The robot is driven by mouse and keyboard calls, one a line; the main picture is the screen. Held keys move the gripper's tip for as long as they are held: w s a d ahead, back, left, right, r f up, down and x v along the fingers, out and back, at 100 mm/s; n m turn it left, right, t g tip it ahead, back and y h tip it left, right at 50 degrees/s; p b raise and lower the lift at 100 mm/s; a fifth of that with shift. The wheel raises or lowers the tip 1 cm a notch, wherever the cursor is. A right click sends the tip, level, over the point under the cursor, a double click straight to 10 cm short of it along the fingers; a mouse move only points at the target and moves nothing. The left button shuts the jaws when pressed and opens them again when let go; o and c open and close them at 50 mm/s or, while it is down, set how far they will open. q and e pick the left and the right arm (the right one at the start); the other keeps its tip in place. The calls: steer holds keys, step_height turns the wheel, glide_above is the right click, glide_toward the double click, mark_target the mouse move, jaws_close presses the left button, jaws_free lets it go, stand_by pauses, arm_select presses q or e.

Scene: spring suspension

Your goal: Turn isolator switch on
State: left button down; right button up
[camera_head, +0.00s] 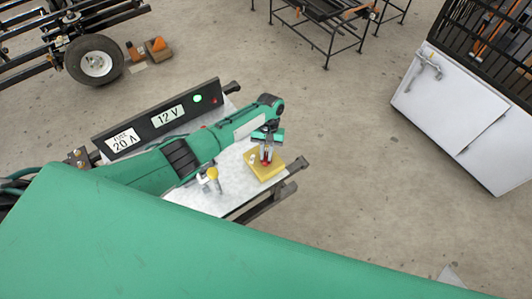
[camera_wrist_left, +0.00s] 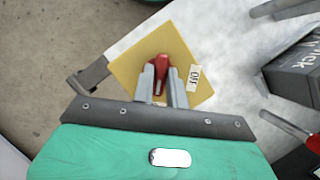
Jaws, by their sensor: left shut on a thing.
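The isolator switch has a red handle (camera_wrist_left: 161,66) on a square yellow plate (camera_wrist_left: 180,42). In the head view the yellow plate (camera_head: 258,176) sits at the right end of a pale bench panel. A small white label (camera_wrist_left: 194,78) with dark letters is on the plate, right of the handle in the wrist view. My left gripper (camera_head: 266,160) reaches down over the plate; in the wrist view its two fingers (camera_wrist_left: 162,80) are shut on the red handle, one on each side. The fingers partly hide the handle. My right gripper is not in view.
A black panel (camera_head: 157,118) marked 12 V and 20 A stands along the bench's back edge, with a lit green lamp (camera_head: 197,98) and a red one (camera_head: 214,100). A yellow-topped part (camera_head: 212,173) stands left of the plate. A grey box (camera_wrist_left: 298,75) shows in the wrist view.

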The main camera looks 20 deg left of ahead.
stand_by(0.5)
arm_select(q)
steer(key=c, duration=1.4)
jaws_free()
steer(key=shift+r, duration=0.1)
steer(key=b+v, duration=0.2)
steer(key=v, duration=1.1)
steer(key=shift+r, duration=0.35)
steer(key=shift+d, duration=0.1)
